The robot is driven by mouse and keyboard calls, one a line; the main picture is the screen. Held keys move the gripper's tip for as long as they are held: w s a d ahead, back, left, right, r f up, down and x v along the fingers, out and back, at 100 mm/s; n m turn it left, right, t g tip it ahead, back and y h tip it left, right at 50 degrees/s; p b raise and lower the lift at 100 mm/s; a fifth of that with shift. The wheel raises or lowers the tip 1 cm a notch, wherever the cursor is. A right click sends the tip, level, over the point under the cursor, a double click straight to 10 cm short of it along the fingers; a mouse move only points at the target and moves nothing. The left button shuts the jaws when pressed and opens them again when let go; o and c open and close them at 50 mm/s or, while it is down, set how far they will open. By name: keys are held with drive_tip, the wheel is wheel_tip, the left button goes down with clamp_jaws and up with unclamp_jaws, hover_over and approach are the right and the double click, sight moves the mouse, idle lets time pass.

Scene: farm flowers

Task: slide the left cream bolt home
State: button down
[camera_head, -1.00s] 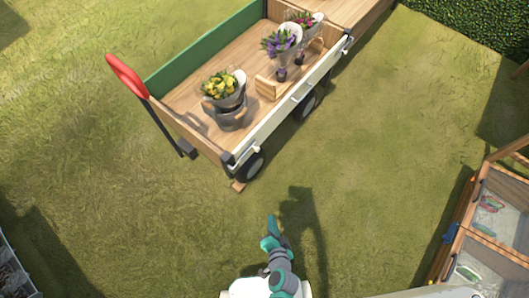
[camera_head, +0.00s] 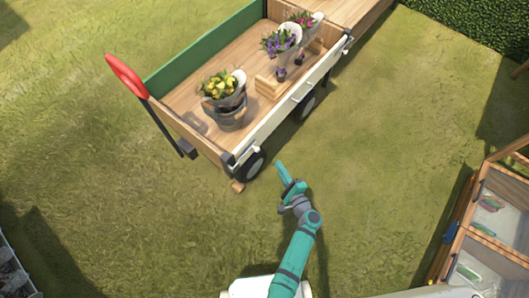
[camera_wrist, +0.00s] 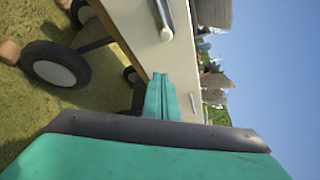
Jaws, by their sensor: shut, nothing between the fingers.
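The wagon's near side is a long cream panel (camera_head: 290,107). A small pale piece that looks like the left cream bolt (camera_head: 263,149) sits at the panel's left end, above the wheel. How far it is slid cannot be told. My gripper (camera_head: 280,166) is shut and empty, its teal fingers pointing up toward the wagon, just right of that wheel. In the wrist view, the shut fingers (camera_wrist: 159,92) reach toward the cream panel (camera_wrist: 135,25). A pale bar with a rounded end (camera_wrist: 165,32) shows on the panel beyond them; whether it is the bolt is unclear. No contact is clear.
The wagon holds a yellow-flowered bucket (camera_head: 231,119), purple flowers (camera_head: 278,43) and a small wooden crate (camera_head: 268,87). A black wheel (camera_head: 252,165) stands below the panel. A red handle (camera_head: 126,76) is at the left. Cold frames (camera_head: 492,215) stand right; open grass lies between.

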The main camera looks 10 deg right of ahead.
drive_tip(key=shift+w+r, duration=0.1)
idle(0.3)
drive_tip(key=x, duration=1)
drive_tip(key=shift+s+a+r, duration=0.5)
drive_tip(key=shift+s+a, duration=0.05)
drive_tip(key=shift+a, duration=0.15)
drive_tip(key=shift+s+a+r, duration=0.45)
drive_tip(key=shift+s+a, duration=0.05)
drive_tip(key=shift+a, duration=0.25)
drive_tip(key=shift+s, duration=0.1)
